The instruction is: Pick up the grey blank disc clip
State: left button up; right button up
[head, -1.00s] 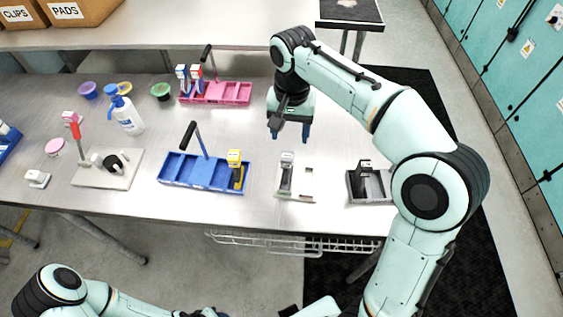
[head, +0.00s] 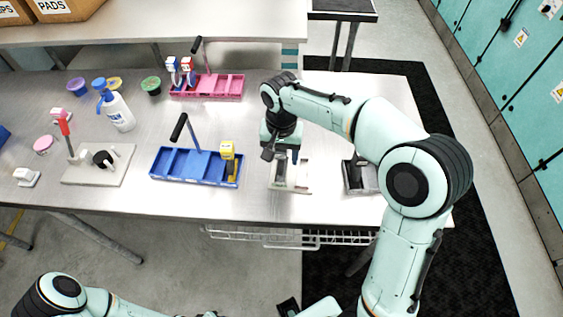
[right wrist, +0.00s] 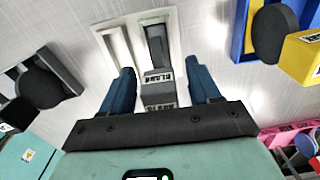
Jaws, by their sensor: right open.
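The grey blank disc clip (right wrist: 158,90) stands in a slot of a small white tray (head: 303,178). Its top label reads BLANK in the right wrist view. In the head view my right gripper is in front of it and hides much of it. My right gripper (head: 281,157) is above the white tray, pointing down. In the right wrist view its blue fingers (right wrist: 161,78) are open, one on each side of the clip, with gaps on both sides.
A blue tray (head: 190,172) with a yellow-topped clip (head: 229,160) stands left of the white tray. A grey tray with a dark clip (head: 358,175) is close on the right. A pink tray (head: 205,93) is behind. A white bottle (head: 119,112) stands further left.

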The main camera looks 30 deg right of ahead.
jog(key=shift+r, duration=0.1)
grip_shut()
